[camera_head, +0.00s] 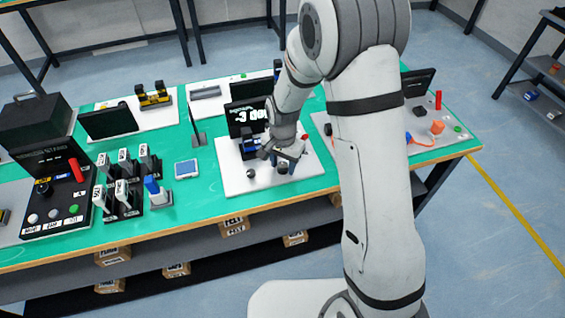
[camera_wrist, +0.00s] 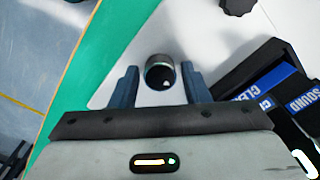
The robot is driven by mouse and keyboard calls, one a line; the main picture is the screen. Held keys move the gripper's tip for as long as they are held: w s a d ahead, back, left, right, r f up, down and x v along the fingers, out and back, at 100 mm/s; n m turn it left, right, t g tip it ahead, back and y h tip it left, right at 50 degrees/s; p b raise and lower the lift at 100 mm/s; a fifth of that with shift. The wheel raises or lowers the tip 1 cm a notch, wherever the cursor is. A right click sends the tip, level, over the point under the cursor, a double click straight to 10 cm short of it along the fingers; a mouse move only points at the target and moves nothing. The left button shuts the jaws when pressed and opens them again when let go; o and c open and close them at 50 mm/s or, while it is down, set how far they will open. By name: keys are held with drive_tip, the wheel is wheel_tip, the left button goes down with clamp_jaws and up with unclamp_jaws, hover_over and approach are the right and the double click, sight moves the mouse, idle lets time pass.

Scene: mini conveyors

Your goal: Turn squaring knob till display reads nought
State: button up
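My gripper (camera_head: 287,151) is over the white board (camera_head: 238,183) in the middle of the bench. In the wrist view my gripper (camera_wrist: 159,72) is open, with a dark round knob (camera_wrist: 160,73) between its fingertips and a gap on each side. This knob also shows below my gripper in the head view (camera_head: 283,169). A second dark knob (camera_head: 251,173) stands to its left; a dark lobed knob (camera_wrist: 238,4) is at the top edge of the wrist view. A black display (camera_head: 246,116) behind bears white characters that I cannot read surely. The labels do not show which knob is the squaring one.
A black and blue block (camera_wrist: 265,95) labelled "CLEAR" and "SOUND" lies close to the right finger in the wrist view. A blue-screened device (camera_head: 187,168) and several labelled holders (camera_head: 125,190) stand to the left. The green bench top (camera_head: 215,207) is clear in front of the board.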

drive_tip(key=c, duration=0.7)
drive_tip(key=shift+n, duration=0.3)
drive_tip(key=n+b, duration=0.2)
drive_tip(key=n, duration=0.1)
drive_tip(key=shift+f+n, duration=0.1)
drive_tip(key=shift+n, duration=0.2)
drive_tip(key=n+b, duration=0.1)
drive_tip(key=n, duration=0.3)
drive_tip(key=shift+n+b, duration=0.3)
drive_tip(key=n+b, duration=0.1)
drive_tip(key=n, duration=0.3)
drive_tip(key=shift+w+n, duration=0.1)
drive_tip(key=shift+n, duration=0.2)
drive_tip(key=shift+n+b, duration=0.5)
drive_tip(key=shift+n, duration=1.7)
